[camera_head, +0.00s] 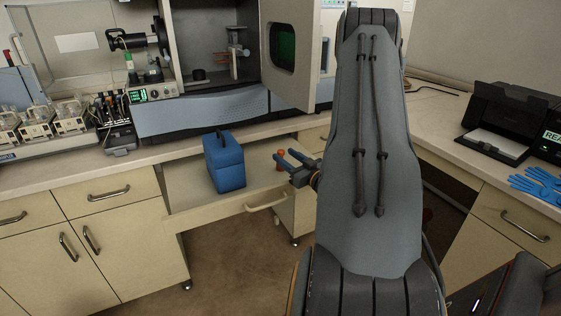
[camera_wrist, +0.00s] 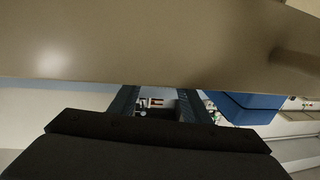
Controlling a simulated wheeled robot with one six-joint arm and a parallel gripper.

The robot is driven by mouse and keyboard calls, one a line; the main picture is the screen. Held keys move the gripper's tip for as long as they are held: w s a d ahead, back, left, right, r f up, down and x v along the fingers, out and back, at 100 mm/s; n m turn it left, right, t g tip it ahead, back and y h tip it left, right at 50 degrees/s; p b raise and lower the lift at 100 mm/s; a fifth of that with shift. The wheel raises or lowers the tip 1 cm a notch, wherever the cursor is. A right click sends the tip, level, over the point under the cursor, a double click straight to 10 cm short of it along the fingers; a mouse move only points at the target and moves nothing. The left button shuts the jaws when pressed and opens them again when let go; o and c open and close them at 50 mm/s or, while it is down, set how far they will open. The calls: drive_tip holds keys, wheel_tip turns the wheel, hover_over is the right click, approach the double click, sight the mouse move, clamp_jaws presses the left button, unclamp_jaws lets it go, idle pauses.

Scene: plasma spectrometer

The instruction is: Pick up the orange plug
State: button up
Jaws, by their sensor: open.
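The orange plug (camera_head: 280,167) is a small orange-red piece with a rounded top and a wider base. It stands on the pull-out shelf below the bench in the head view, partly covered by my gripper. My gripper (camera_head: 283,158) is open and reaches left at the plug; its fingers overlap the plug in the picture, and I cannot tell whether they touch it. In the wrist view the open fingers of my gripper (camera_wrist: 157,95) point away, with small red and white details between them. I cannot make out the plug for certain there.
A blue case (camera_head: 224,164) stands on the pull-out shelf (camera_head: 187,192), left of my gripper; it shows in the wrist view (camera_wrist: 243,107). A beige surface fills the top of the wrist view, close by. The spectrometer (camera_head: 200,112) sits on the bench above.

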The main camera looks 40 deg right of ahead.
sight(283, 154)
drive_tip(key=shift+w+d+p, duration=0.1)
drive_tip(key=shift+w+p, duration=0.3)
drive_tip(key=shift+w, duration=1.4)
clamp_jaws()
drive_tip(key=shift+r, duration=0.1)
